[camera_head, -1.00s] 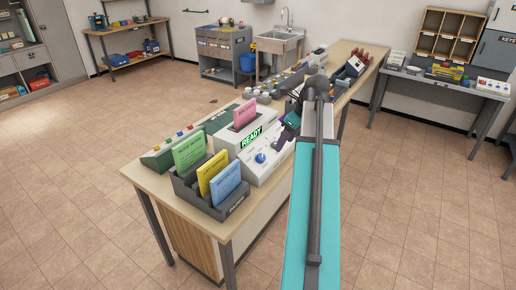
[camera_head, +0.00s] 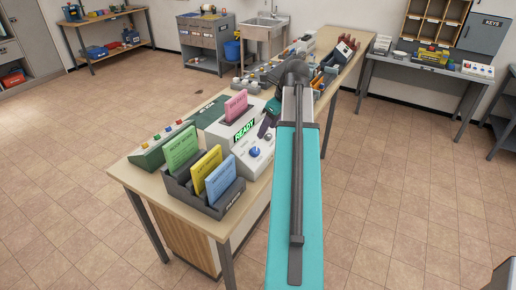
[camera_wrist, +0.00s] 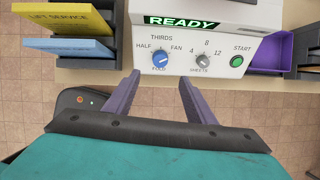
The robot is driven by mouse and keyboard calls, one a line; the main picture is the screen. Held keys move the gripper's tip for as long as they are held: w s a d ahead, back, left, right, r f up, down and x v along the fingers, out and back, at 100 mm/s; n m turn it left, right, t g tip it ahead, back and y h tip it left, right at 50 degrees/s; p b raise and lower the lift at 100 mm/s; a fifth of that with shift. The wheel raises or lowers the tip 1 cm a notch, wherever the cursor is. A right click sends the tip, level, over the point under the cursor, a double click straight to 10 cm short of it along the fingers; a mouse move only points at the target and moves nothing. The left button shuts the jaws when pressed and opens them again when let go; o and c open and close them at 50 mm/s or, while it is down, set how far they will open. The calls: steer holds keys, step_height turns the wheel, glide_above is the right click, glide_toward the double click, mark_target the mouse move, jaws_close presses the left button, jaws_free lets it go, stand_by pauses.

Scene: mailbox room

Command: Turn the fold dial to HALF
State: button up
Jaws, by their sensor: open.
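The folding machine (camera_head: 222,134) stands on the long table with its screen lit READY. Its blue fold dial (camera_wrist: 160,60) is on the sloped front panel, with HALF at upper left, THIRDS above and FAN at upper right. I cannot read its pointer surely. The dial also shows in the head view (camera_head: 254,152). My gripper (camera_wrist: 159,79) is open and empty, its two purple fingers apart. In the wrist view the dial lies just beyond the fingertips, between their lines; I see no contact. In the head view my arm partly hides the gripper (camera_head: 266,124).
Right of the fold dial are a grey sheets dial (camera_wrist: 202,63) and a green START button (camera_wrist: 236,61). A dark rack (camera_head: 206,203) with green, yellow and blue cards stands left of the machine. A purple tray (camera_wrist: 270,55) lies at the right. Floor beside the table is clear.

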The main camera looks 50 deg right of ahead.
mark_target(256, 150)
steer(key=shift+p+x, duration=1.7)
steer(key=shift+x, duration=5.05)
steer(key=shift+s, duration=0.15)
steer(key=c, duration=1)
steer(key=shift+c, duration=0.2)
